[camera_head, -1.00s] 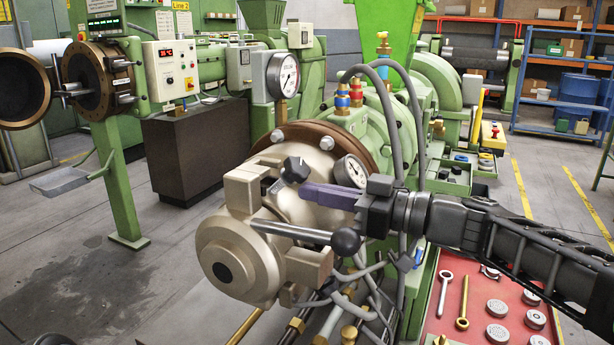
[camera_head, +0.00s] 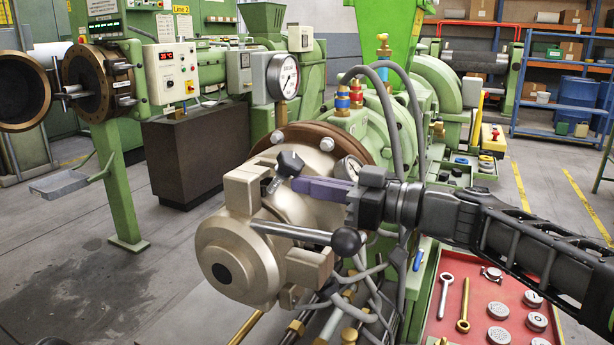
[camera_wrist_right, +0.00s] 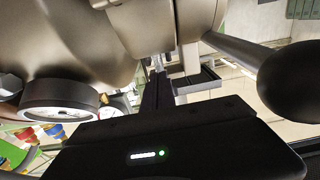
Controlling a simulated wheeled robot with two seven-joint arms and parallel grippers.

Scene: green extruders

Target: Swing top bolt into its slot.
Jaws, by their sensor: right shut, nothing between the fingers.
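The top bolt (camera_head: 273,184) shows at the upper front of the bronze-coloured extruder head (camera_head: 238,250), with a black lobed knob (camera_head: 291,163) on its end. The bolt appears tilted, and its slot cannot be made out clearly. My right gripper (camera_head: 298,185) comes in from the right. Its purple fingers are shut and empty, just below and right of the knob in the picture; I cannot tell whether they touch the bolt. The wrist view shows the dark gripper (camera_wrist_right: 156,92) near the head (camera_wrist_right: 150,25). My left gripper is not in view.
A lever with a black ball (camera_head: 346,241) sticks out below my right gripper. A pressure gauge (camera_head: 347,168) sits close behind it. Hoses (camera_head: 407,110) rise behind the wrist. A red tray (camera_head: 483,300) with tools and discs lies at lower right.

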